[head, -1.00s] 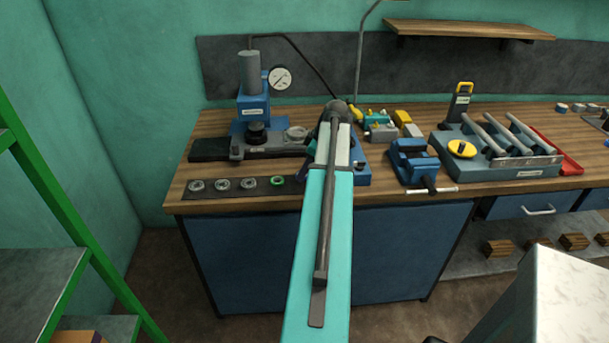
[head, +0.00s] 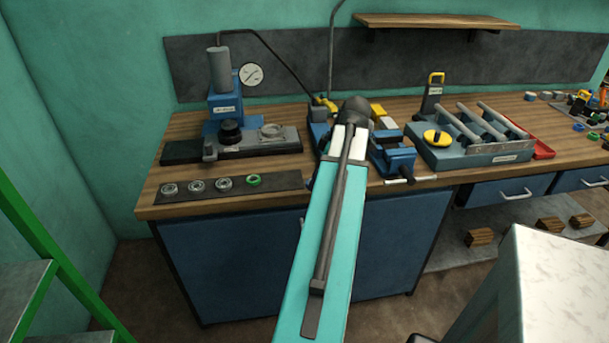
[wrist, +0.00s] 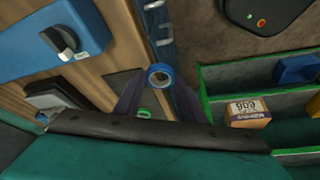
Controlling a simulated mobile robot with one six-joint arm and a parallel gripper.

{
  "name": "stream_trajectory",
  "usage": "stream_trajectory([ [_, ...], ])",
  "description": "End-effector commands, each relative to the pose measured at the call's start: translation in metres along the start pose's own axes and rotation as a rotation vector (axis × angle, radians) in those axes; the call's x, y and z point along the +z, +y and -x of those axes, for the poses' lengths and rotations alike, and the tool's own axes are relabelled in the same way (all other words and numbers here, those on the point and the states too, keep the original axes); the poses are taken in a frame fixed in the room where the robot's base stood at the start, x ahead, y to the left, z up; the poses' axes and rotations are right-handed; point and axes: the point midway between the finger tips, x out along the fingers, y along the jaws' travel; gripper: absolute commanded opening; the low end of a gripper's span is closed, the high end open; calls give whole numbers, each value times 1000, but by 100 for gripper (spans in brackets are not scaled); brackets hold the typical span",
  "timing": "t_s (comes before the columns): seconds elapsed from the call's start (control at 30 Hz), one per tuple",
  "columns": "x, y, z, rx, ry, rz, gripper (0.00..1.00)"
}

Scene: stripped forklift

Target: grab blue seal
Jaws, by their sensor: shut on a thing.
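A blue seal (wrist: 160,76), a small ring, shows in the wrist view between the tips of the two dark fingers of my gripper (wrist: 158,88). My gripper is shut on it and holds it clear of the bench behind. In the head view my arm hides the gripper and the held seal. A green ring (head: 254,180) lies at the right end of a row of metal rings on a dark strip (head: 282,181); a green ring also shows beyond the fingers in the wrist view (wrist: 144,112).
A press with a gauge (head: 225,95) stands at the bench's left. A blue vise (head: 393,158) and a rack with metal rods (head: 470,150) are right of my arm. Small coloured parts lie at far right. A green-framed shelf (head: 45,235) stands at left.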

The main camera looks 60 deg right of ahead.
Motion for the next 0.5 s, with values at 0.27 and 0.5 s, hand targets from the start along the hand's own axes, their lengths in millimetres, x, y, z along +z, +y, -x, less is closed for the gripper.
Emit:
stream_trajectory([
  [0.27,11,-7,6,-1,0,2,15],
  [0.5,11,-6,6,-1,0,2,15],
])
